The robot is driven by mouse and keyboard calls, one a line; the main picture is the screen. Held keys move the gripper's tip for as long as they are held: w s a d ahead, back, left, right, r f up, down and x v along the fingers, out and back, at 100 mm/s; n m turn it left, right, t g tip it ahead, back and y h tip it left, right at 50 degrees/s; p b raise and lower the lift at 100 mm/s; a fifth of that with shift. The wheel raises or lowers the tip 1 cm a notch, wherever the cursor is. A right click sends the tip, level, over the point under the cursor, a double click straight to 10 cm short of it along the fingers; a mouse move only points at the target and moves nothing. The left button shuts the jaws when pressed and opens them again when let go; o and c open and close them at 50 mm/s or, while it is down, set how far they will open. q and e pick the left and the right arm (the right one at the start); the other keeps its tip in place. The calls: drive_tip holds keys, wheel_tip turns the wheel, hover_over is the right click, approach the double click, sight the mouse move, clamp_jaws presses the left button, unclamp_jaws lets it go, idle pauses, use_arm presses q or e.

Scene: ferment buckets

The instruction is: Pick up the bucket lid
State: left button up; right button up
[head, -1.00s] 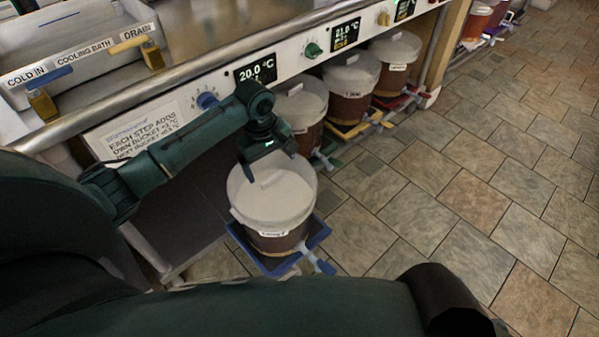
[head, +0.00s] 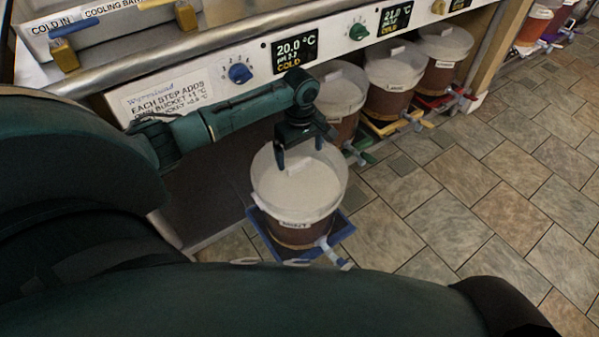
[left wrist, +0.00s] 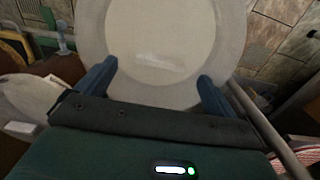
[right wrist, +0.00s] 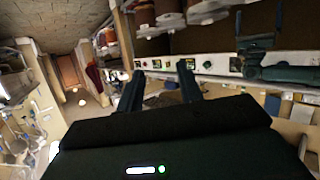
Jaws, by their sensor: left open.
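The white round bucket lid (head: 312,190) sits on the nearest bucket (head: 295,234), a brown-filled one with a label on its front. A raised grip (left wrist: 160,58) crosses the lid's middle in the left wrist view, where the pale lid (left wrist: 160,25) fills the upper centre. My left gripper (head: 299,157) is open and empty, fingers pointing down just above the lid. In the left wrist view its fingers (left wrist: 157,75) stand wide apart on either side of the grip; contact cannot be told. My right gripper (right wrist: 161,85) is open and empty, far from the lid.
The bucket stands in a blue tray (head: 340,232) with a tap at its front. More lidded buckets (head: 390,85) line up behind it under the counter's control panel (head: 240,75). The tiled floor (head: 450,200) to the right is clear.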

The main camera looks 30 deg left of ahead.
sight(300, 163)
use_arm(q)
wheel_tip(300, 163, down, 4)
drive_tip(key=shift+a+r+b, duration=0.1)
drive_tip(key=shift+r+b, duration=0.05)
drive_tip(key=shift+b, duration=0.35)
use_arm(e)
drive_tip(key=shift+w+a+n+t+y, duration=0.15)
drive_tip(key=shift+w+n+t+y, duration=0.2)
drive_tip(key=shift+t, duration=0.35)
use_arm(q)
drive_tip(key=shift+r, duration=0.1)
drive_tip(key=c, duration=1.2)
drive_tip(key=shift+o, duration=0.2)
